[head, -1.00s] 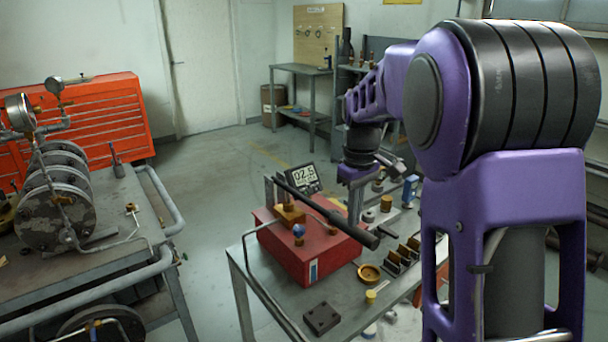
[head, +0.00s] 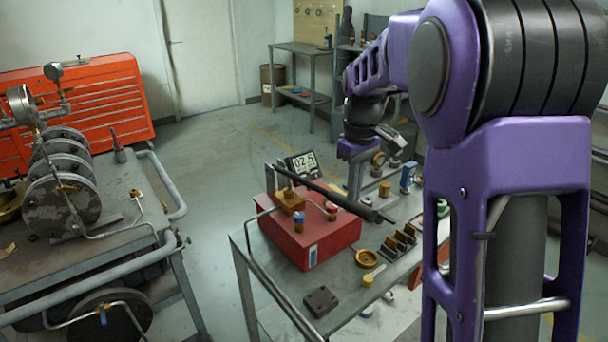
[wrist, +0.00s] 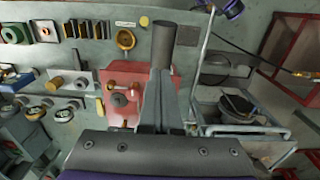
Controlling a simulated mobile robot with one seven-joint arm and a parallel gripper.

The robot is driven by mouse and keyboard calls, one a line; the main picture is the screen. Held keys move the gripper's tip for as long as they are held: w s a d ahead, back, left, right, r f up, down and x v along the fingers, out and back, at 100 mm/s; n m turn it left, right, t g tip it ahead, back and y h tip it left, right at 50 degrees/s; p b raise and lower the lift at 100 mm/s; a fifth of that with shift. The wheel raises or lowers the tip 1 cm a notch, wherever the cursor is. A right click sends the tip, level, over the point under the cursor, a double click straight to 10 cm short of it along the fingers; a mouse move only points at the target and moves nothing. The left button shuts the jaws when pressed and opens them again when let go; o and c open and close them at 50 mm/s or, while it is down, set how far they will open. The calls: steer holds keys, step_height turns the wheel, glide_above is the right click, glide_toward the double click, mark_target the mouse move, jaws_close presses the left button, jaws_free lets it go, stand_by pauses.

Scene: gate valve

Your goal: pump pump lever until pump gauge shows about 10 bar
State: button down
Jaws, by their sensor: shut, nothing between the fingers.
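The pump is a red box (head: 318,240) on the grey table. My gripper (head: 355,188) points down at the outer part of the lever. In the wrist view my grey fingers (wrist: 160,100) are shut with nothing between them, in line with the lever. Whether they touch it, I cannot tell.
A brass cup (head: 366,258), a dark block (head: 321,300) and several small fittings stand on the table near the pump. A bench with flanged pipework (head: 62,190) is at left, with a red tool chest (head: 110,105) behind. The floor between is clear.

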step_height(320, 180, down, 9)
steer(key=b, duration=0.4)
steer(key=shift+r+b, duration=0.15)
steer(key=shift+b, duration=0.15)
stand_by(0.4)
step_height(320, 180, up, 9)
steer(key=p, duration=0.6)
steer(key=shift+p, duration=0.4)
steer(key=shift+r+b, duration=0.1)
steer(key=shift+b, duration=0.35)
steer(key=shift+r, duration=0.5)
